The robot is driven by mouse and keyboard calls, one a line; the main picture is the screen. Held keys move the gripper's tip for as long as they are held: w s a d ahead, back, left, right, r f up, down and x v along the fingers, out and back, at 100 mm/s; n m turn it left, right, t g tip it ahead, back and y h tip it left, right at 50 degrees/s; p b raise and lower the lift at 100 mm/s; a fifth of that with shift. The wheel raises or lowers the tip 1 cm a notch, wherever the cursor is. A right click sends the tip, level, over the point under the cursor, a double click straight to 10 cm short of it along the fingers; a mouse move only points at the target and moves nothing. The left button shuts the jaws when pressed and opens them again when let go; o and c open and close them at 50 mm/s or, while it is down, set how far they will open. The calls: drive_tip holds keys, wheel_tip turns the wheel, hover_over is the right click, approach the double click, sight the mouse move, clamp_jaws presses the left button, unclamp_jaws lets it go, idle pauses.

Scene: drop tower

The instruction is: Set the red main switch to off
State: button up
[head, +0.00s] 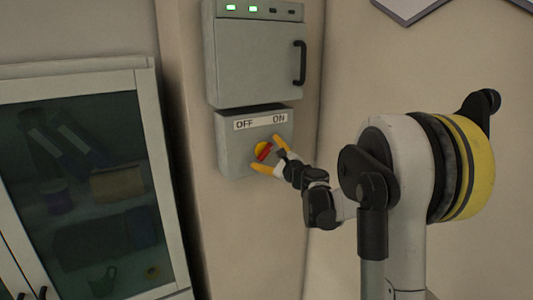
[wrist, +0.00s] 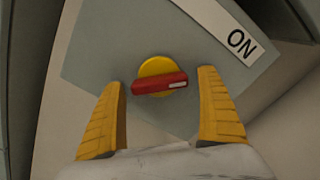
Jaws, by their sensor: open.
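The red main switch (head: 264,151) is a red bar handle on a yellow round base, on the front of a grey switch box (head: 232,157). A white label (head: 260,121) above it reads OFF on the left and ON on the right. In the head view the handle slants up to the right, toward ON. In the wrist view the handle (wrist: 160,84) lies nearly level, its white mark at the right end. My gripper (head: 271,154) is open at the switch. Its yellow fingers (wrist: 162,88) stand on either side of the handle, with gaps showing.
A grey cabinet (head: 251,65) with green lights and a black handle (head: 299,63) hangs directly above the switch box. A glass-fronted cabinet (head: 145,62) holding several items stands at the left.

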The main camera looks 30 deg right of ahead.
drive_tip(key=c, duration=1.2)
drive_tip(key=shift+o, duration=0.2)
drive_tip(key=shift+n, duration=0.3)
drive_tip(key=n+b, duration=0.2)
drive_tip(key=n, duration=0.1)
drive_tip(key=shift+f+n+b, duration=0.1)
drive_tip(key=shift+n+b, duration=0.2)
drive_tip(key=shift+b, duration=0.1)
drive_tip(key=n+b, duration=0.2)
drive_tip(key=n, duration=0.2)
drive_tip(key=shift+n, duration=0.3)
drive_tip(key=n, duration=0.1)
drive_tip(key=n+b, duration=0.1)
drive_tip(key=n, duration=0.2)
drive_tip(key=shift+r, duration=0.25)
drive_tip(key=shift+r+n+b, duration=0.1)
drive_tip(key=shift+n+b, duration=0.7)
drive_tip(key=shift+n, duration=1.7)
